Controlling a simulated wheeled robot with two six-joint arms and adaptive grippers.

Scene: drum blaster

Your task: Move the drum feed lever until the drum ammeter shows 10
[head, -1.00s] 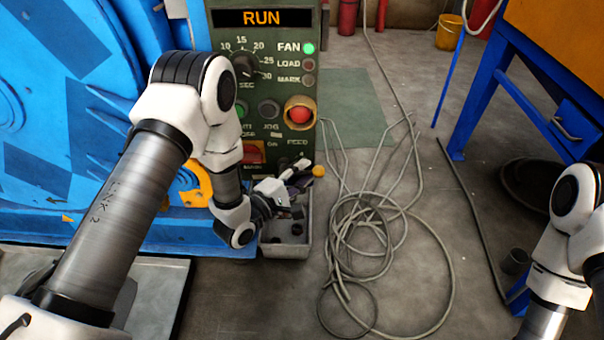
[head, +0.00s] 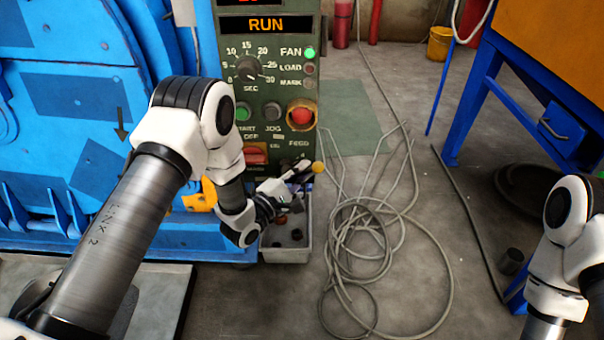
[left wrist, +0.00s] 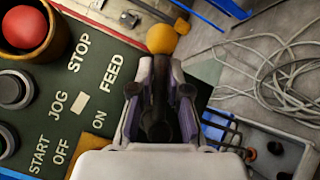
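The drum feed lever has a yellow ball knob (head: 318,167) and stands at the lower right of the green control panel, by the FEED label. In the left wrist view the knob (left wrist: 162,39) shows just beyond the fingertips. My left gripper (head: 291,184) is at the lever; in the left wrist view its fingers (left wrist: 160,75) lie on both sides of the dark shaft and appear closed on it. A red lit display (head: 265,2) is cut off by the top edge of the head view, so no ammeter reading shows. My right gripper is out of view.
The panel (head: 222,60) carries a RUN display, a dial, a lit FAN lamp and a red stop button (head: 301,115). A grey bin (head: 288,254) stands below the gripper. Coiled cable (head: 385,265) lies on the floor to the right. A blue machine (head: 70,130) stands left.

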